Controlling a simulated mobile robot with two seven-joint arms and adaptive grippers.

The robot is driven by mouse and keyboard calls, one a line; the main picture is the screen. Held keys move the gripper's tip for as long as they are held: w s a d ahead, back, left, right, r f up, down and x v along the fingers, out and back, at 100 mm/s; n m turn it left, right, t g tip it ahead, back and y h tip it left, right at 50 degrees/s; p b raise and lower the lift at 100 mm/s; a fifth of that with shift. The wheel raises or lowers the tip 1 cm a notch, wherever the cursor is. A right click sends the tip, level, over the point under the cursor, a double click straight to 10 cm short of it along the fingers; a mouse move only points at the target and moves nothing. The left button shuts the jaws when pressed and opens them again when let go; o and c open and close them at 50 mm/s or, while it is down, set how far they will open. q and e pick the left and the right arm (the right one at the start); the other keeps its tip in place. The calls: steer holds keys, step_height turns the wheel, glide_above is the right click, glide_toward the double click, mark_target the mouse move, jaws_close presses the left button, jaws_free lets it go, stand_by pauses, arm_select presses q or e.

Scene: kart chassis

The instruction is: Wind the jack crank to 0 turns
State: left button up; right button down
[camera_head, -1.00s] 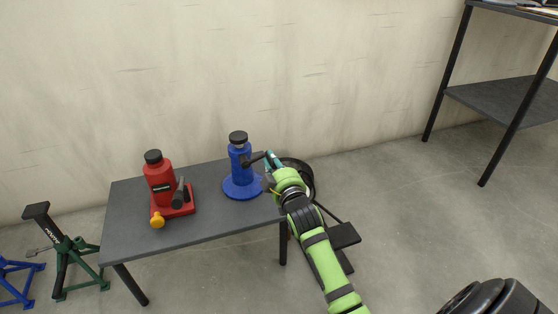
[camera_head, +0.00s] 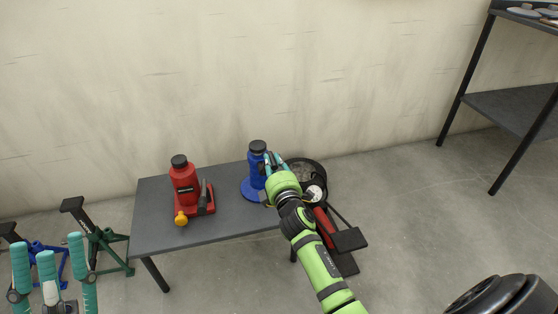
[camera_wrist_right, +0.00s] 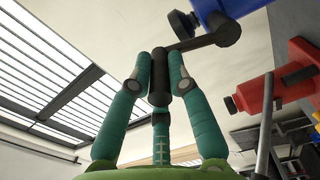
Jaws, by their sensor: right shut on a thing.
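The blue jack (camera_head: 256,172) stands upright at the right end of the grey table (camera_head: 205,232). Its top also shows in the right wrist view (camera_wrist_right: 225,8). A black crank arm (camera_wrist_right: 205,41) reaches from it to a dark upright handle (camera_wrist_right: 159,78). My right gripper (camera_head: 274,160) is at the jack's right side, with its teal fingers closed around the handle in the right wrist view (camera_wrist_right: 160,85). In the head view, the gripper and arm hide the crank. My left gripper (camera_head: 52,250) is at the lower left, with fingers spread and empty.
A red jack (camera_head: 185,185) with a yellow knob stands on the table left of the blue one. Green (camera_head: 103,240) and blue (camera_head: 55,262) stands are on the floor at left. A round dark item (camera_head: 310,170) lies beyond the table's right end. A shelf (camera_head: 510,105) stands far right.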

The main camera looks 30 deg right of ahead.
steer(key=shift+w+a+f+n, duration=0.1)
steer(key=shift+w+a+n, duration=0.15)
steer(key=shift+a+n, duration=0.95)
steer(key=shift+w+a+r+n, duration=0.15)
steer(key=shift+a+n, duration=0.4)
steer(key=shift+n, duration=1.25)
steer(key=shift+w+a+f+n, duration=0.15)
steer(key=shift+w+a+n, duration=0.15)
steer(key=shift+a+n, duration=0.9)
steer(key=shift+d+n, duration=0.25)
steer(key=shift+n, duration=0.15)
steer(key=c, duration=1.2)
jaws_free()
steer(key=shift+f, duration=0.1)
steer(key=shift+o, duration=0.2)
steer(key=v, duration=1.2)
